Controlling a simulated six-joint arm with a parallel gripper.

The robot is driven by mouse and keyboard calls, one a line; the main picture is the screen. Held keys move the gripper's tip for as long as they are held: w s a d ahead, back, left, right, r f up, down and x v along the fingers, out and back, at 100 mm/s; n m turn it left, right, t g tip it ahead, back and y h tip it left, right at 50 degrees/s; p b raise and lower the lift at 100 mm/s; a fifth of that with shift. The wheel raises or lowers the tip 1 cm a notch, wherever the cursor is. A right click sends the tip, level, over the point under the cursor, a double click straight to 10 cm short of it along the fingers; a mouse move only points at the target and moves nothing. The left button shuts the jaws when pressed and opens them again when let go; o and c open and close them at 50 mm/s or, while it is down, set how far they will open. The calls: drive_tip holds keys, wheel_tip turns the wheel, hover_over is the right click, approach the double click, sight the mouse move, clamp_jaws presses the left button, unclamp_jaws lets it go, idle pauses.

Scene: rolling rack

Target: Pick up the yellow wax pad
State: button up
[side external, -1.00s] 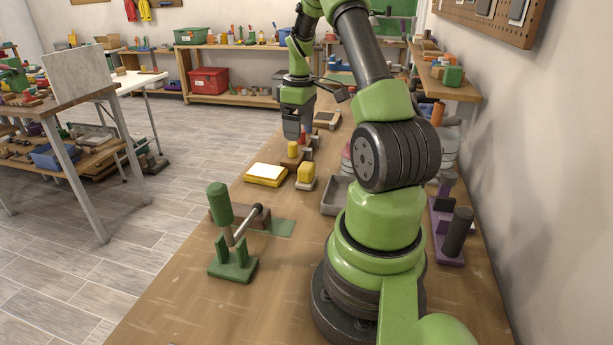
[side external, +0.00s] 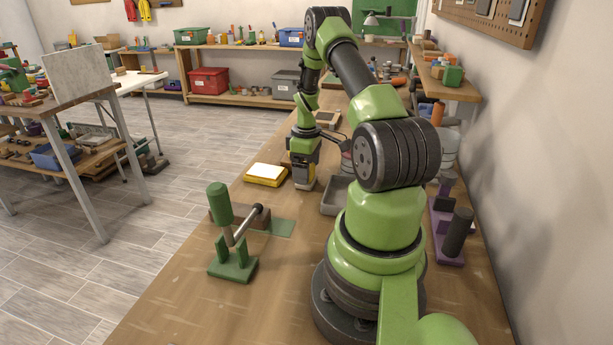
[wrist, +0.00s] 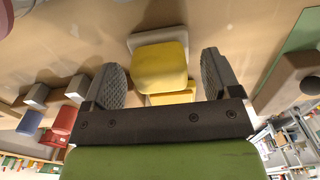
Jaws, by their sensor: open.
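The yellow wax pad (wrist: 160,67) is a rounded yellow block with a pale grey base behind it in the wrist view, standing on the wooden bench. My gripper (wrist: 163,72) is open, with one dark ridged finger on each side of the pad and visible gaps between. In the side external view my gripper (side external: 303,172) points down at the pad's place and mostly hides it. A second yellow patch shows below the pad in the wrist view, partly covered by my gripper body.
A yellow tray with a white top (side external: 265,174) lies close left of my gripper. A grey open tray (side external: 336,196) is to the right. A green clamp-like stand (side external: 232,235) and brown block stand nearer the camera.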

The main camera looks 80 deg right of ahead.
drive_tip(key=c, duration=1)
drive_tip(key=shift+r, duration=0.1)
drive_tip(key=shift+c, duration=0.2)
wheel_tip(320, 180, up, 10)
drive_tip(key=shift+f, duration=0.1)
